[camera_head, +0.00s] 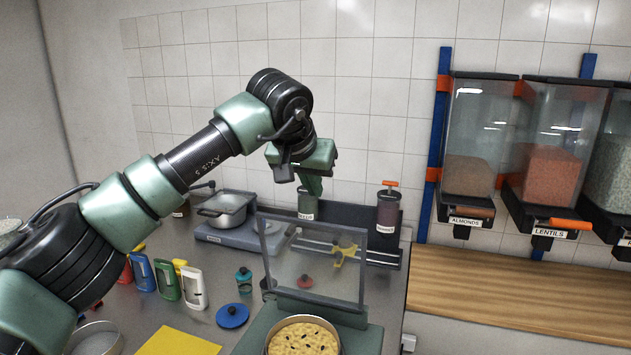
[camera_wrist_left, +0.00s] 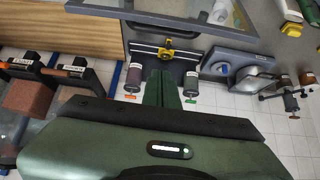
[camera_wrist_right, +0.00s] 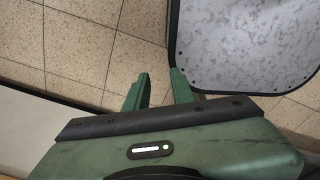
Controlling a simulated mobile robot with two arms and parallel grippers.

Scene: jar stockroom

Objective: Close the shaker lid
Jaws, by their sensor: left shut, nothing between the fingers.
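No single object is clearly marked as the shaker. Several small upright containers stand on the left of the counter: a blue one (camera_head: 142,273), a green one (camera_head: 167,280) and a white one (camera_head: 192,288), with a red one partly hidden behind my arm. A small teal bottle (camera_head: 243,281) stands right of them; whether any lid is open is too small to tell. My right gripper (camera_wrist_right: 158,85) is open and empty above tiled floor.
A clear upright panel (camera_head: 310,262) stands before a yellow fixture (camera_head: 345,252) on the back rail. Dispensers hang right.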

